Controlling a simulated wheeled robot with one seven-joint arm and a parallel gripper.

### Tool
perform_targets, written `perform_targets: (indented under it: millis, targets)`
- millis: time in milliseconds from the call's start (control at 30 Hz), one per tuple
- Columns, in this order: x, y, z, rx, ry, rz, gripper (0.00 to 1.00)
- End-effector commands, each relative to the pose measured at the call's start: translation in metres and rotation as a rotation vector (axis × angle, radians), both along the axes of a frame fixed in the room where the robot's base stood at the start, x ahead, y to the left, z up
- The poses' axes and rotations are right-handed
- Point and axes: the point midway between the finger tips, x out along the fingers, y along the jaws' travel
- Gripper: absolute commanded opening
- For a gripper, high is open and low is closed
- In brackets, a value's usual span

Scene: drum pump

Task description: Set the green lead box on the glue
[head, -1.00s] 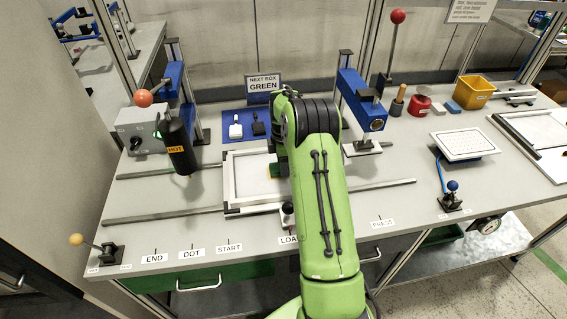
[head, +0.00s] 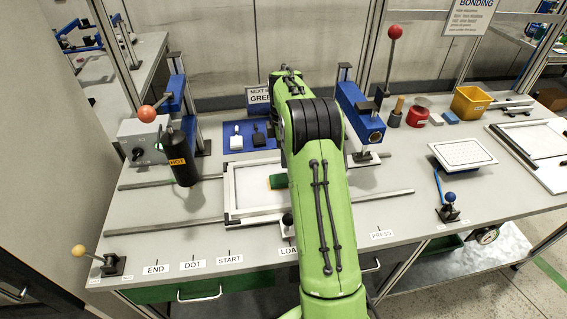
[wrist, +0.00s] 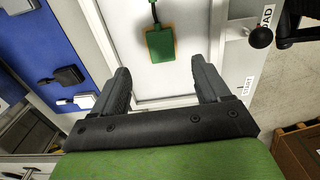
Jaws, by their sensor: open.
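The green lead box (head: 278,182) lies on the white plate (head: 250,190) inside the white-framed carriage, partly hidden by my arm in the head view. In the wrist view the green lead box (wrist: 160,43) lies flat, its dark lead pointing away from me. A thin orange-brown border, which looks like the glue (wrist: 148,52), shows around its edges; the box covers the rest. My gripper (wrist: 164,82) is open and empty, apart from the box, with the box beyond its fingertips. In the head view my arm hides the fingers.
A blue mat (head: 233,150) behind the carriage holds a white box (head: 236,140) and a black box (head: 259,135). A dark HOT cylinder (head: 183,160) stands left of the carriage, a blue press (head: 358,115) to its right. A dark knob (wrist: 261,37) shows at the carriage's edge.

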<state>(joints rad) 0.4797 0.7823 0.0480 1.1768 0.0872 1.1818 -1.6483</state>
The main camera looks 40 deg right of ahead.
Motion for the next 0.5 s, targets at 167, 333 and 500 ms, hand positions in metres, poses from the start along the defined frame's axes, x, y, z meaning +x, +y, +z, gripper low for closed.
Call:
perform_targets:
  millis: [167,333,500]
  targets:
    - [-0.001,0.002,0.022,-0.003,-0.005,-0.008,0.76]
    - [-0.020,0.048,0.080,-0.031,-0.075,-0.150,0.76]
    - [-0.076,0.115,0.141,-0.030,-0.189,-0.399,0.76]
